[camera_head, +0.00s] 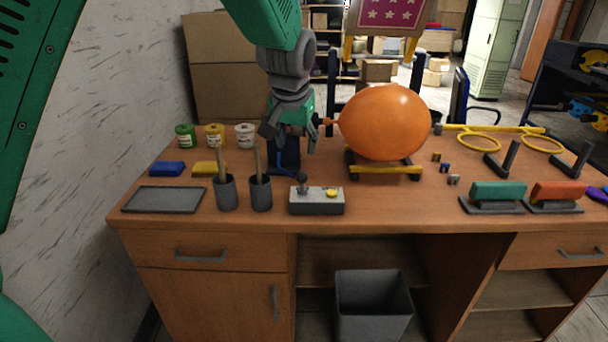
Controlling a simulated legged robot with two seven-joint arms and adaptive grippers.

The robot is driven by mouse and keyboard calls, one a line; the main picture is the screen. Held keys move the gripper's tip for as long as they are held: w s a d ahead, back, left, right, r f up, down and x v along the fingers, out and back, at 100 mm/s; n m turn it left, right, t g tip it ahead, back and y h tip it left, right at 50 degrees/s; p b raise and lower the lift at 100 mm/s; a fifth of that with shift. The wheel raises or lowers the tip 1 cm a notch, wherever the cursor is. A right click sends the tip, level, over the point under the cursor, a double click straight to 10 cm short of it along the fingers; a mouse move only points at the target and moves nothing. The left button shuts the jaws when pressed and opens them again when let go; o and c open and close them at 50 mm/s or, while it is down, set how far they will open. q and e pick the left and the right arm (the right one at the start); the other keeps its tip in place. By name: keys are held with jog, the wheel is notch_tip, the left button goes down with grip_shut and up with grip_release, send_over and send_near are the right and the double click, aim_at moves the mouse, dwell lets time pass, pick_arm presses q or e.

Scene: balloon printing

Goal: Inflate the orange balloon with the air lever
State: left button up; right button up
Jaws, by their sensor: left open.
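The large orange balloon (384,122) is round and full, lying sideways over a low yellow and black cradle (384,172) on the desk. Its neck points left to a dark nozzle beside my left gripper. My left gripper (289,138) points down from above, open, its fingers around or in front of a dark blue upright stand (285,158); I cannot tell whether they touch it. A grey control box (317,203) with a small upright lever (302,184) and a yellow button stands in front of the stand, apart from the gripper. My right gripper is not in view.
Two dark cups (225,194) with wooden handles stand left of the control box. Paint cans (214,135), sponges and a grey tray (164,200) are further left. Green (498,192) and orange (557,193) stamps and yellow rings lie right. A bin (373,305) stands below the desk.

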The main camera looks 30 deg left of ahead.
aim_at(302, 173)
pick_arm(q)
jog(key=x, duration=1.2)
jog(key=shift+d+f, duration=0.1)
jog(key=shift+d, duration=0.25)
jog(key=shift+w+a+f, duration=0.15)
jog(key=shift+a+f, duration=0.1)
jog(key=shift+f, duration=0.15)
jog(key=shift+d, duration=0.15)
grip_shut()
